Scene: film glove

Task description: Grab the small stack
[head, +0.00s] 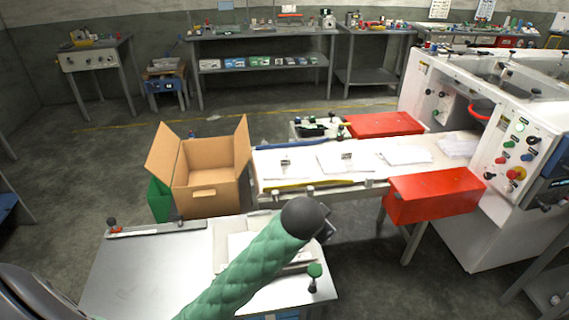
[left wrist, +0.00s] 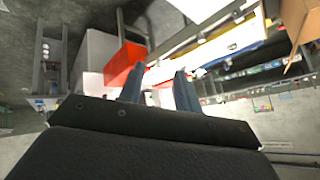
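Several flat white stacks lie along the white conveyor: one at its left end (head: 283,168), one near the middle (head: 345,162), one further right (head: 405,156) and one by the machine (head: 458,147). I cannot tell which one is the small stack. A white sheet or tray (head: 238,243) on the near table is partly hidden behind my left arm. My left gripper (head: 329,230) is mostly hidden by its dark wrist in the head view, in front of the conveyor. In the left wrist view its fingers (left wrist: 158,82) are apart, with nothing seen between them. My right gripper is not in view.
An open cardboard box (head: 205,195) stands left of the conveyor, beside a green bin (head: 159,200). Red boxes flank the belt, one near (head: 433,195) and one far (head: 384,124). A white machine (head: 480,95) stands right. The near table (head: 150,265) has bare room at left.

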